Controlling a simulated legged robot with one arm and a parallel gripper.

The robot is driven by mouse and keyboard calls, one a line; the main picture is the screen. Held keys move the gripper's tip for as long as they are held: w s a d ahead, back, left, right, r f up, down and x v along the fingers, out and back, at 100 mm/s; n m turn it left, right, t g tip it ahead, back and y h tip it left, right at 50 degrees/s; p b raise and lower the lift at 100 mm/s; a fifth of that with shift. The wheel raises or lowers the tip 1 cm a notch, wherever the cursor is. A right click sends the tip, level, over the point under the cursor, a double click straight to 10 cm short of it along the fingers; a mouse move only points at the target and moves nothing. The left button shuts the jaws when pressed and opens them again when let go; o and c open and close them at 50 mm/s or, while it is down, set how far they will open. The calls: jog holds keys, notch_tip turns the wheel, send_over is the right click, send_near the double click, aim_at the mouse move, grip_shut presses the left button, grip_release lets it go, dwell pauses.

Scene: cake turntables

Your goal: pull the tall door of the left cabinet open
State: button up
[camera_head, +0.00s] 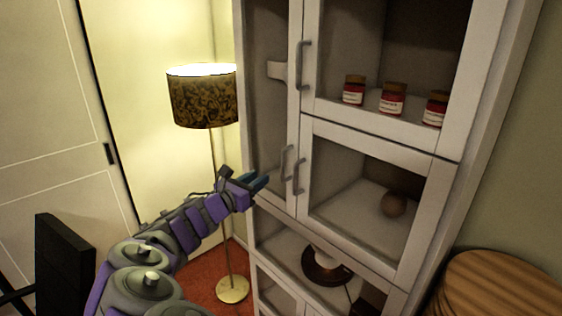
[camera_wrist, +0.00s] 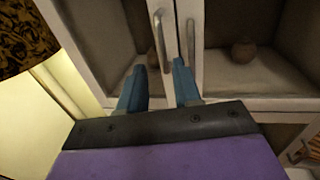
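The white cabinet (camera_head: 447,165) stands ahead of me. Its tall, narrow glass door (camera_head: 266,115) is on the left and looks shut. Its vertical metal handle (camera_head: 284,161) is low on the door's right edge, and it also shows in the wrist view (camera_wrist: 159,40). My gripper (camera_head: 259,182) is in front of the door, just left of and slightly below that handle. In the wrist view my gripper (camera_wrist: 158,66) has its two blue fingers apart with nothing between them. The handle's lower end lies in line with the gap, and I cannot tell the remaining distance.
Two shorter glass doors sit to the right, with an upper handle (camera_head: 304,65) and a lower handle (camera_head: 299,177) close to the tall door's handle. Jars (camera_head: 392,99) and a round brown object (camera_head: 394,204) are inside. A floor lamp (camera_head: 203,97) stands left of the cabinet.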

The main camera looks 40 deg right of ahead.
send_over(282, 180)
jog(key=d, duration=0.1)
jog(key=shift+w, duration=0.25)
jog(key=shift+a, duration=0.3)
jog(key=shift+c, duration=1.1)
jog(key=shift+r, duration=0.15)
grip_shut()
